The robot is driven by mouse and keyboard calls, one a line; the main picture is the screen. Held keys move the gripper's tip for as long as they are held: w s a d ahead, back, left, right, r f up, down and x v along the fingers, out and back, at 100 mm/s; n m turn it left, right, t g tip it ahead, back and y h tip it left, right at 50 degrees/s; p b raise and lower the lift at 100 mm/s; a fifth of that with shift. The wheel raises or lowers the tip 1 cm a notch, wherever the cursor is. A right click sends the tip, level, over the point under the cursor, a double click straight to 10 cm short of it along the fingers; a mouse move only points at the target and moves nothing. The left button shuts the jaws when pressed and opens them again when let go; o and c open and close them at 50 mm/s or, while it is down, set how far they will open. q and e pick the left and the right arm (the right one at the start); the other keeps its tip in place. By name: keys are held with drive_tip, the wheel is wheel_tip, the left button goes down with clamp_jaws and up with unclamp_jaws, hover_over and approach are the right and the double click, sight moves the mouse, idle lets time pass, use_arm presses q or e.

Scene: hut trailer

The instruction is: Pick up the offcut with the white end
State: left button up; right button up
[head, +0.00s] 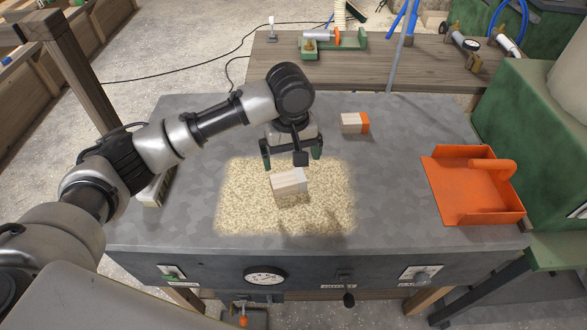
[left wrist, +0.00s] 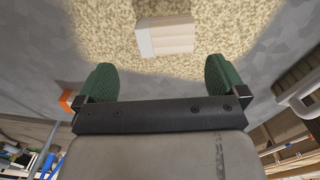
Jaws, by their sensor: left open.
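The offcut with the white end (head: 288,186) is a pale wood block lying on a patch of sawdust (head: 240,205) on the grey table. Its white end is at the right in the head view. In the left wrist view the same offcut (left wrist: 168,36) lies ahead of the fingers, white end to the left. My left gripper (head: 292,156) is open and empty, above and just behind the block, with its green fingers apart. In the left wrist view the left gripper (left wrist: 161,80) shows both fingers, with nothing between them. My right gripper is not in view.
Another offcut with an orange end (head: 355,123) lies behind and to the right on the table. An orange dustpan (head: 465,190) lies at the right side. The grey table top (head: 395,170) is clear between them. A wooden bench (head: 370,70) with tools stands behind.

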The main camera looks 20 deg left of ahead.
sight(288, 178)
use_arm(q)
drive_tip(key=shift+w+a, duration=0.15)
drive_tip(key=shift+a, duration=0.05)
drive_tip(key=f, duration=0.4)
drive_tip(key=shift+s+f, duration=0.2)
drive_tip(key=f, duration=0.5)
drive_tip(key=shift+a+f, duration=0.25)
drive_tip(key=shift+f, duration=0.05)
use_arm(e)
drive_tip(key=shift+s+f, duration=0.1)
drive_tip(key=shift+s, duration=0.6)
use_arm(q)
drive_tip(key=shift+c, duration=0.2)
drive_tip(key=c, duration=0.7)
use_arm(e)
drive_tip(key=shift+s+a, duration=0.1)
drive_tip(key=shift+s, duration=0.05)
